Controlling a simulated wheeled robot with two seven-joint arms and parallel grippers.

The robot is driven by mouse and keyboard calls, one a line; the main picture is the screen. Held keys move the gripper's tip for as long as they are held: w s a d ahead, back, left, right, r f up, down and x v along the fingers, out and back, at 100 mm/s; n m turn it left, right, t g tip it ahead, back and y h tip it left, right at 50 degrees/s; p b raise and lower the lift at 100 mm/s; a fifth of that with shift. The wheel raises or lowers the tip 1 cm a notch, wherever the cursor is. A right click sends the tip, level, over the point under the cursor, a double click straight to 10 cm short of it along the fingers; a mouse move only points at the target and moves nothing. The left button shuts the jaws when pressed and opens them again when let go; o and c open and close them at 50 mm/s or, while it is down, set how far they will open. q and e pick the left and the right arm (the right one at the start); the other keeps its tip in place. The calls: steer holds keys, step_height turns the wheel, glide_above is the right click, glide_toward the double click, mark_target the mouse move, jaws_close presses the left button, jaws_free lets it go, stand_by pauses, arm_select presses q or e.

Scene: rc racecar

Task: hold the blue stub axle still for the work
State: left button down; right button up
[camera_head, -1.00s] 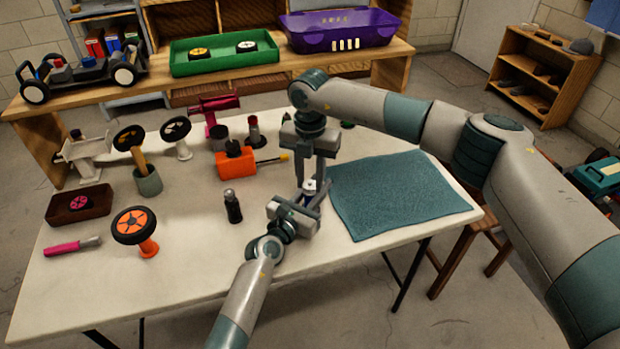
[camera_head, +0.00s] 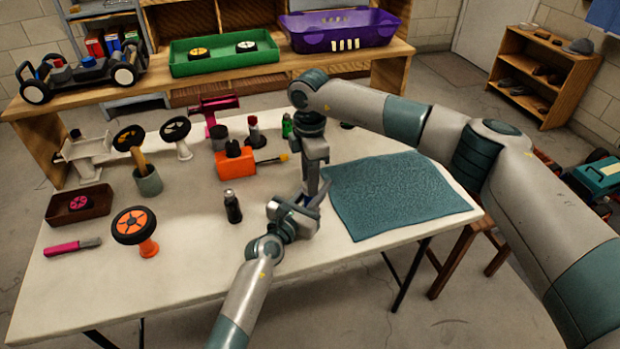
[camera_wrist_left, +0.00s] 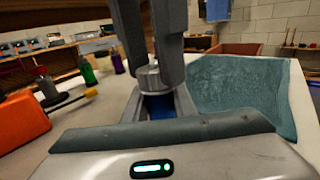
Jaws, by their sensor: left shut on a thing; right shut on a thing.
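The blue stub axle (camera_wrist_left: 158,107) shows in the left wrist view as a blue piece between the fingers of my left gripper (camera_wrist_left: 157,110). In the head view, the left gripper (camera_head: 306,203) is shut on it above the table, beside the teal mat. My right gripper (camera_head: 311,190) points straight down from above and meets the left fingertips. In the left wrist view, the right gripper's dark fingers (camera_wrist_left: 150,65) are around a silver round piece (camera_wrist_left: 149,80) on top of the blue part. The grippers hide most of the axle in the head view.
The teal mat (camera_head: 400,195) lies right of the grippers. A dark bottle (camera_head: 232,207), an orange block (camera_head: 235,165) and a green bottle (camera_head: 287,126) stand left of them on the white table (camera_head: 190,265).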

steer(key=m, duration=0.3)
steer(key=shift+w+d, duration=0.1)
steer(key=shift+w, duration=0.05)
steer(key=shift+m, duration=0.4)
steer(key=o, duration=1.1)
steer(key=shift+c, duration=0.2)
step_height(320, 180, up, 12)
